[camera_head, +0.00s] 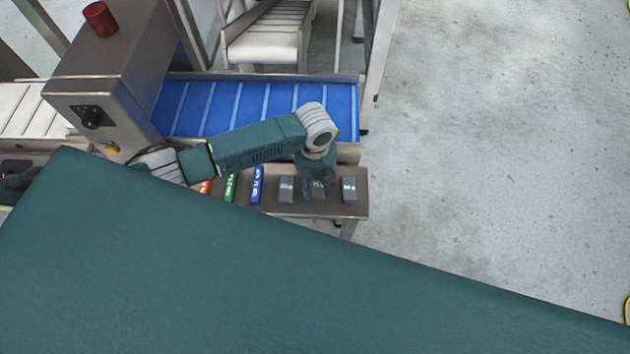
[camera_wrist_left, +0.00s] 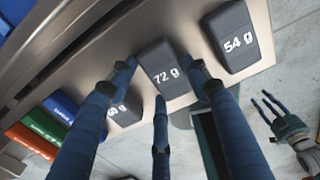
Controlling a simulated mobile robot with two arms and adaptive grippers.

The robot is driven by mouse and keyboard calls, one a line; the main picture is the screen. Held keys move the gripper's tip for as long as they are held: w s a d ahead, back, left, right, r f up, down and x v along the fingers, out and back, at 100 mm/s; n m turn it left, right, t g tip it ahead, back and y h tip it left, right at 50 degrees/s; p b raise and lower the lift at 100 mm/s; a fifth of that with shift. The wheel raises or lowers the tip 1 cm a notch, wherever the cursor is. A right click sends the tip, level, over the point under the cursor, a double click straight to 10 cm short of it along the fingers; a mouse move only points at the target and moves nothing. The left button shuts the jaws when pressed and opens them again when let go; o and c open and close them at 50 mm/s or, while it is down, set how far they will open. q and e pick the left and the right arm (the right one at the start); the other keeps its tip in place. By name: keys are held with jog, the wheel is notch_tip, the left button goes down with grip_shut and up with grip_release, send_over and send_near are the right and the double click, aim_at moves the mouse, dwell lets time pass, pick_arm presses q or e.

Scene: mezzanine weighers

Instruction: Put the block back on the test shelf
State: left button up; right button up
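The test shelf (camera_head: 330,207) is a steel ledge in front of the blue conveyor. Three dark grey blocks stand on it in a row. In the left wrist view they are the 54 g block (camera_wrist_left: 232,38), the 72 g block (camera_wrist_left: 163,70) in the middle, and a third block (camera_wrist_left: 124,113) partly hidden behind a finger. My left gripper (camera_wrist_left: 160,78) is over the 72 g block, its fingers spread around it; I cannot tell whether they touch. In the head view it hangs over the middle block. My right gripper (camera_wrist_left: 278,115) is open and empty, off the shelf.
Orange (camera_head: 205,187), green (camera_head: 230,187) and blue (camera_head: 257,185) labelled packs lie left of the blocks. Behind is the blue conveyor (camera_head: 225,105) with a steel housing (camera_head: 125,70) at its left. Open floor lies to the right.

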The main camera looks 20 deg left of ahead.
aim_at(315, 185)
pick_arm(q)
jog(key=shift+o, duration=1.4)
jog(key=shift+r, duration=0.2)
notch_tip(315, 185, up, 12)
jog(key=shift+b, duration=0.4)
jog(key=shift+f, duration=0.1)
